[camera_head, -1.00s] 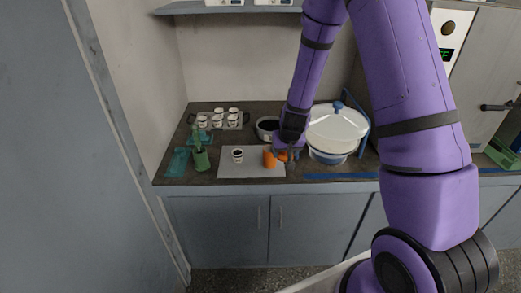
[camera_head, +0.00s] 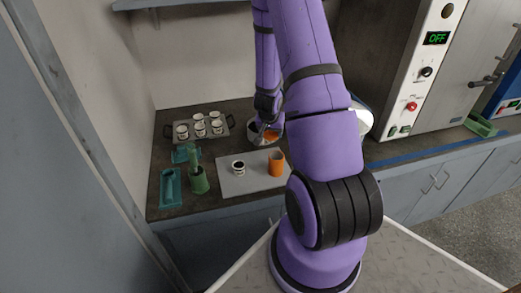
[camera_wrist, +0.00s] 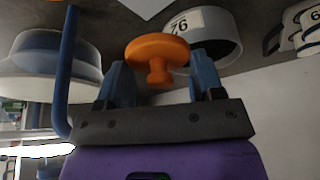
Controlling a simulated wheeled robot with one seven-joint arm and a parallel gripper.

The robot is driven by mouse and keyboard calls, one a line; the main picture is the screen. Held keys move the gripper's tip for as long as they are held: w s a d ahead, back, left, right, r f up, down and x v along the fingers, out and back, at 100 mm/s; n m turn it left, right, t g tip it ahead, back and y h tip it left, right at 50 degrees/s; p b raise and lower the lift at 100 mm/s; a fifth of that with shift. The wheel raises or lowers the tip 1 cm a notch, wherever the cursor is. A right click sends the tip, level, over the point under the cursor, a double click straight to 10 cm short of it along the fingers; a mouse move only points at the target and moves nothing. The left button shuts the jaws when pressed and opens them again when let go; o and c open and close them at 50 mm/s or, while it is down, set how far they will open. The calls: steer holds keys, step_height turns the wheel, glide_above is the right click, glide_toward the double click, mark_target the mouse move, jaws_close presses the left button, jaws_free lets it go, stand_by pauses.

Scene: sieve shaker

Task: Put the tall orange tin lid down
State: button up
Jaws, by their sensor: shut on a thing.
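The tall orange tin (camera_head: 277,165) stands upright on the grey mat (camera_head: 235,184) at its right side. Its orange lid (camera_head: 271,135) is apart from it, behind it, in front of a round grey pan (camera_head: 253,137). In the wrist view the lid (camera_wrist: 157,48) is a round disc with a knob. My gripper (camera_wrist: 160,75) is shut on the lid, with the knob between its two blue fingers. In the head view my gripper (camera_head: 268,128) is small and partly hidden by my own arm. I cannot tell how high the lid is.
A small white cup (camera_head: 238,167) stands on the mat. A tray of white cups (camera_head: 202,137), a green holder (camera_head: 199,181) and a teal tray (camera_head: 170,188) are at left. A large white lidded vessel (camera_head: 363,121) is mostly behind my arm. The mat's front is clear.

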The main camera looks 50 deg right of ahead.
mark_target(270, 136)
step_height(270, 136, down, 4)
steer(key=shift+r, duration=0.15)
steer(key=shift+f, duration=2.3)
steer(key=shift+f, duration=0.15)
steer(key=o, duration=0.9)
